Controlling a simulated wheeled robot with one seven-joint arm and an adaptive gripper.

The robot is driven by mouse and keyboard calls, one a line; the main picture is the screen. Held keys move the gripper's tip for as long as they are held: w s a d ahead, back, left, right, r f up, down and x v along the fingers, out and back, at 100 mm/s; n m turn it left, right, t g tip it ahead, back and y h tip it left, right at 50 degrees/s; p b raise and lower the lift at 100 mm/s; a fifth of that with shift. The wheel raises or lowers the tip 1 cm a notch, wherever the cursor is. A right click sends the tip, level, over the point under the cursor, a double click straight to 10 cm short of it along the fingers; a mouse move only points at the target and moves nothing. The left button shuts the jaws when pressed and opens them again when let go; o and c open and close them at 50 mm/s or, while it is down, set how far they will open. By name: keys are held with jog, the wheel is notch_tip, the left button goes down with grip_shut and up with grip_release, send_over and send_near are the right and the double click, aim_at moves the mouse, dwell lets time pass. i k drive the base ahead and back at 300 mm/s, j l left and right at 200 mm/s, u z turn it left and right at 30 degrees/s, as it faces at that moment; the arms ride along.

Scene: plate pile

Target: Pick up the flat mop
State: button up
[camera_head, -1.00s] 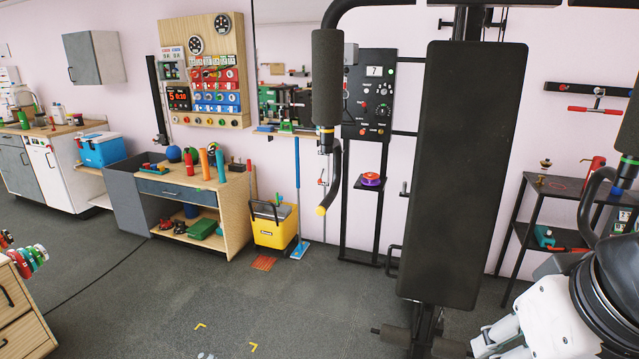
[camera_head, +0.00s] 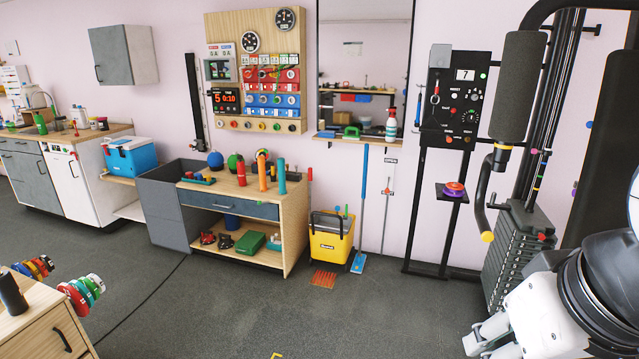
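The flat mop (camera_head: 364,205) stands upright against the pink wall, just right of the yellow bucket. It has a long blue pole and a flat light-blue head that rests on the grey floor. My white and black arm fills the bottom right corner, with what looks like my gripper (camera_head: 487,342) at its lower left end. It is well apart from the mop, on the near side. The picture edge cuts it off, and whether its fingers are open or shut does not show.
A yellow bucket (camera_head: 331,240) stands left of the mop, with an orange grate (camera_head: 323,280) on the floor before it. A wooden workbench (camera_head: 296,215) is further left. A black weight machine (camera_head: 515,250) stands right. Drawers (camera_head: 50,335) are near left. The middle floor is clear.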

aim_at(357, 266)
jog(key=i+j, duration=0.3)
jog(key=i, duration=0.2)
jog(key=i+j, duration=0.25)
jog(key=i, duration=0.25)
jog(key=i+j, duration=0.3)
jog(key=i, duration=0.2)
jog(key=i+l, duration=0.15)
jog(key=i, duration=0.4)
jog(key=i+l, duration=0.2)
jog(key=i, duration=0.35)
jog(key=i+l, duration=0.15)
jog(key=i, duration=0.4)
jog(key=i+l, duration=0.15)
jog(key=l, duration=0.15)
jog(key=i+l, duration=0.1)
jog(key=l, duration=0.2)
jog(key=i+l, duration=0.15)
jog(key=l, duration=0.2)
